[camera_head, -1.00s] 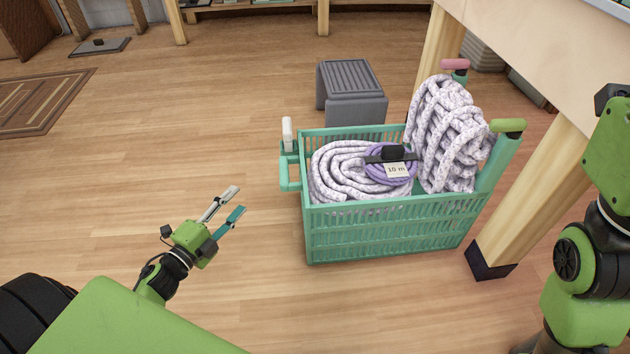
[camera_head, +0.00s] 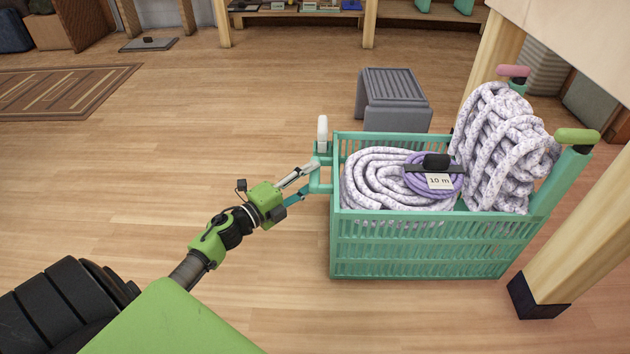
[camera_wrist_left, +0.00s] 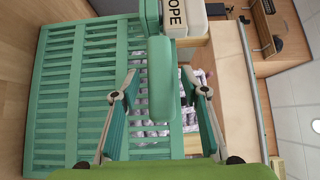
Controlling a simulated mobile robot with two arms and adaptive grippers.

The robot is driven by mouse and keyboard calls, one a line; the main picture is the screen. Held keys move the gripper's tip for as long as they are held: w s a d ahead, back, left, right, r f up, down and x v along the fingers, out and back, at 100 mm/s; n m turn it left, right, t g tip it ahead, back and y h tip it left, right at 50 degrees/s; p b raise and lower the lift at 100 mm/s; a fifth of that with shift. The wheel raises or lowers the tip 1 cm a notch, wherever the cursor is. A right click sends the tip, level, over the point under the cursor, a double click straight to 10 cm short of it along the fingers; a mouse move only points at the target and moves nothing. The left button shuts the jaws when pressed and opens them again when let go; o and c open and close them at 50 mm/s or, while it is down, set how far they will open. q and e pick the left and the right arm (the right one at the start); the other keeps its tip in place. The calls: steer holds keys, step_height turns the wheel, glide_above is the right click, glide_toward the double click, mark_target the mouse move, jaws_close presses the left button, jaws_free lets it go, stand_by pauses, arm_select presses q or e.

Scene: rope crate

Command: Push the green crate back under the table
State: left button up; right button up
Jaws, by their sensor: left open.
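The green crate (camera_head: 430,245) stands upright on the wooden floor, with its right end by the legs of the table (camera_head: 590,35). In the left wrist view the green handle bar (camera_wrist_left: 162,85) lies between the open fingers, with gaps showing on both sides. The crate's slatted side (camera_wrist_left: 60,90) fills the left of that view. My right gripper is not in view.
The crate holds a coiled white rope (camera_head: 375,185), a purple coil with a "10 m" tag (camera_head: 439,181) and a braided rope bundle (camera_head: 505,145). A table leg (camera_head: 580,240) stands close right of the crate. A grey stool (camera_head: 395,95) is behind. Floor at left is clear.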

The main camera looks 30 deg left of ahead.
arm_select(q)
steer(key=shift+x, duration=1)
jaws_close()
steer(key=shift+d, duration=0.1)
